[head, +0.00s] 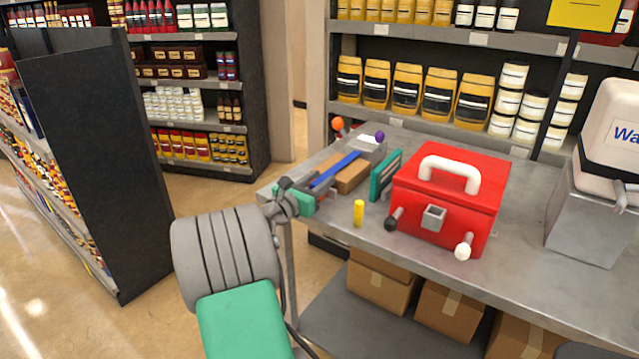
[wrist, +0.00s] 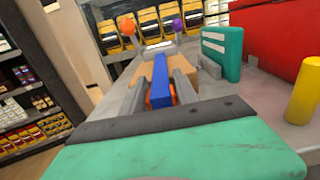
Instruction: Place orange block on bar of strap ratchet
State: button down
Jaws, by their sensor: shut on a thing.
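My gripper (head: 318,186) reaches over the left part of the metal table. In the wrist view its two grey fingers (wrist: 161,80) are on either side of a long blue bar (wrist: 160,84), and I am shut on it. The blue bar also shows in the head view (head: 337,170), pointing away from me. A small orange patch (wrist: 175,97) shows beside the bar, low between the fingers; its full shape is hidden. A tan block (head: 352,176) is beside the bar. Beyond is a grey device (head: 368,150) with an orange ball (head: 338,124) and a purple ball (head: 379,136).
A green upright piece (head: 384,176), a yellow cylinder (head: 358,213) and a red box with a white handle (head: 447,200) are to the right on the table (head: 520,245). A grey-and-white machine (head: 590,215) stands at the far right. Stocked shelves (head: 480,40) are behind.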

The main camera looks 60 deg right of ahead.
jog(key=shift+r, duration=0.15)
jog(key=c, duration=0.9)
grip_release()
